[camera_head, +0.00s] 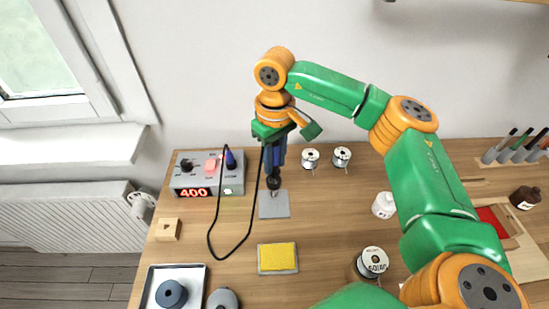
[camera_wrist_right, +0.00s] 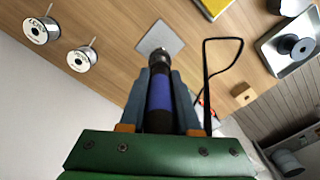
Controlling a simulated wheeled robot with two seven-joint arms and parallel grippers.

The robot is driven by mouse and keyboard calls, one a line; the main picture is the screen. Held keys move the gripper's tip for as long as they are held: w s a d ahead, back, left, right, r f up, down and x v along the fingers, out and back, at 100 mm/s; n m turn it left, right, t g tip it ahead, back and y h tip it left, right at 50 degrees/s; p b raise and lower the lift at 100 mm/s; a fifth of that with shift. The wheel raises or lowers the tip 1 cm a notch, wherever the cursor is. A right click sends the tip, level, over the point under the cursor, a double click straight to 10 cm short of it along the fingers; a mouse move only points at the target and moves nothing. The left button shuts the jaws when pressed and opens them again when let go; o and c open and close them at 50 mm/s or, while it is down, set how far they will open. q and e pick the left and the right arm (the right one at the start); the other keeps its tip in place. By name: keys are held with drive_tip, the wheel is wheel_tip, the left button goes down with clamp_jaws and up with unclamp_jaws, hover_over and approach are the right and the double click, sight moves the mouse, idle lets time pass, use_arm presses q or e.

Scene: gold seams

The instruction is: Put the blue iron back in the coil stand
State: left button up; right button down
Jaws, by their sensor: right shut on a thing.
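My right gripper (camera_head: 275,163) points down at the back of the bench, shut on the blue iron (camera_wrist_right: 159,95). In the right wrist view the iron's blue and black handle lies between the two fingers (camera_wrist_right: 160,84). The coil stand's grey base plate (camera_head: 274,206) lies on the bench below. A dark round part (camera_head: 273,182) shows at the iron's lower end, over the plate's back edge. I cannot tell whether it is the stand's coil or the iron's collar, nor whether the iron is seated. My left gripper is not in view.
A control station (camera_head: 207,174) reading 400 stands left, with a black cable (camera_head: 211,240) looping over the bench. A yellow sponge (camera_head: 277,257) lies in front. Two solder spools (camera_head: 310,158) stand right of the gripper. A metal tray (camera_head: 172,290) is front left.

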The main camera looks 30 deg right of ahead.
sight(275, 148)
drive_tip(key=shift+f+b, duration=1.2)
drive_tip(key=shift+f, duration=0.4)
idle(0.3)
drive_tip(key=shift+c, duration=0.3)
unclamp_jaws()
wheel_tip(275, 148, up, 7)
drive_tip(key=p, duration=0.6)
drive_tip(key=shift+r, duration=0.15)
idle(0.6)
